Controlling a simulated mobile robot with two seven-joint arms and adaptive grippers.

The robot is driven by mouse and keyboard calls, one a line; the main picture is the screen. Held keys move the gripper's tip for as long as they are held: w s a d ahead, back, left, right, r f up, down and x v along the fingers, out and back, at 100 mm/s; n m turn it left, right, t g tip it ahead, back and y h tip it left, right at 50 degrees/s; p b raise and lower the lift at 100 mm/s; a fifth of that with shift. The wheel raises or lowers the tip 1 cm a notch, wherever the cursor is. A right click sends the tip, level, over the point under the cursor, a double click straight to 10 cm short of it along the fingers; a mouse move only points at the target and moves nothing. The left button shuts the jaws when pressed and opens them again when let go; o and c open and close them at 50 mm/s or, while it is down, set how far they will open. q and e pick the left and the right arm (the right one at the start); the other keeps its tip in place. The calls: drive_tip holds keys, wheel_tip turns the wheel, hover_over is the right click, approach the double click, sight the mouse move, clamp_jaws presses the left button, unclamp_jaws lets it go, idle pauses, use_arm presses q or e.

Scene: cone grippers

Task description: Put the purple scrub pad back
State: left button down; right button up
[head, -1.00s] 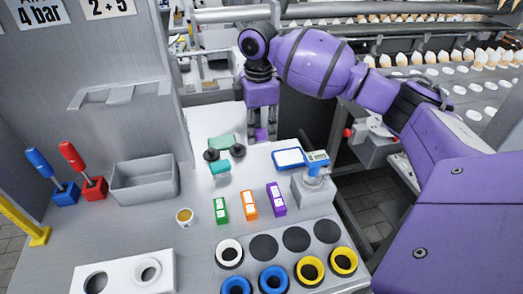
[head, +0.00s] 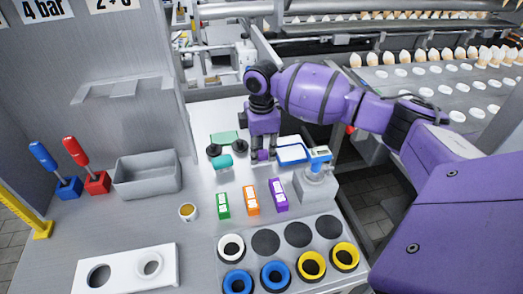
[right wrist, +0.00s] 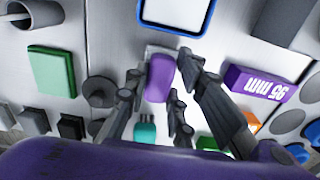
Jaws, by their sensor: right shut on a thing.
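The purple scrub pad (right wrist: 160,78) is between the fingers of my right gripper (right wrist: 159,70), which is shut on it. In the head view the right gripper (head: 263,158) points down over the back of the bench, between the green pad (head: 223,137) and the blue-rimmed tray (head: 292,153). A pale square outline shows just behind the purple pad in the right wrist view. I cannot tell whether the pad touches the bench. My left gripper is not in view.
Green, orange and purple boxes (head: 278,194) stand in front of the gripper. A grey device (head: 316,181) stands to the right. A grey bin (head: 147,176) is further left, with open bench between.

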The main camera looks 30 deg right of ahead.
sight(261, 153)
drive_tip(key=shift+f, duration=0.15)
drive_tip(key=o, duration=1)
wheel_tip(261, 153, up, 12)
drive_tip(key=shift+r, duration=0.15)
drive_tip(key=shift+s, duration=0.1)
